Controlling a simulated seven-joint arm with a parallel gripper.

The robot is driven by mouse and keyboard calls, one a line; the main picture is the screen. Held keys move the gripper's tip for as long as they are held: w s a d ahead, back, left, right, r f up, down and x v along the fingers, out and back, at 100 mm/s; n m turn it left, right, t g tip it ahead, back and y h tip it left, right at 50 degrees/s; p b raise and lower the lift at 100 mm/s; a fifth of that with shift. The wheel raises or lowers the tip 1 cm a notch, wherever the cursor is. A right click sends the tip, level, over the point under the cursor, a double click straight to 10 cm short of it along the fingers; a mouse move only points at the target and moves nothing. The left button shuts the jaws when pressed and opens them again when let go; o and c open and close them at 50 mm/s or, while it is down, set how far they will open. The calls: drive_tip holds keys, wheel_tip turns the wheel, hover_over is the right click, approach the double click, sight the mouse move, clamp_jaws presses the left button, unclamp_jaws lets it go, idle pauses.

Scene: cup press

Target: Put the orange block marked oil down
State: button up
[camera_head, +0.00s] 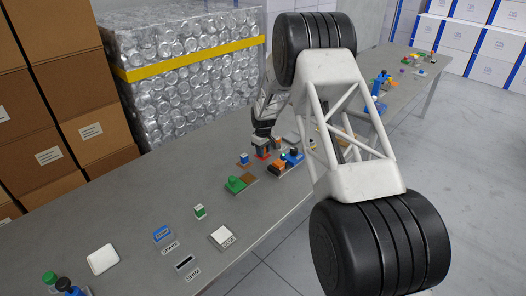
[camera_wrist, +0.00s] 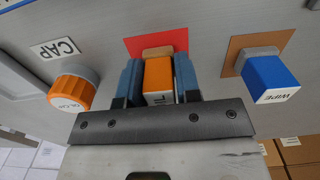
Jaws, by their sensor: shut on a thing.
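The orange block (camera_wrist: 158,78) with a white label, its lettering only partly readable, is between the two blue fingers of my gripper (camera_wrist: 158,68) in the wrist view. My gripper is shut on it. A tan piece shows at the far end of the block, over a red pad (camera_wrist: 138,44). I cannot tell whether the block touches the pad. In the head view my gripper (camera_head: 262,140) is low over the table at the red pad (camera_head: 262,156), and the block is hard to make out there.
A blue block marked WIPE (camera_wrist: 272,78) stands on a brown pad (camera_wrist: 238,43) to the right in the wrist view. An orange cap (camera_wrist: 72,92) is to the left, by a CAP label (camera_wrist: 58,49). A green piece (camera_head: 236,184) lies nearer on the grey table (camera_head: 110,205).

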drive_tip(key=shift+f, duration=0.1)
drive_tip(key=o, duration=0.8)
drive_tip(key=shift+o, duration=0.2)
wheel_tip(320, 180, up, 12)
drive_tip(key=shift+r, duration=0.1)
idle(0.5)
drive_tip(key=shift+r, duration=0.15)
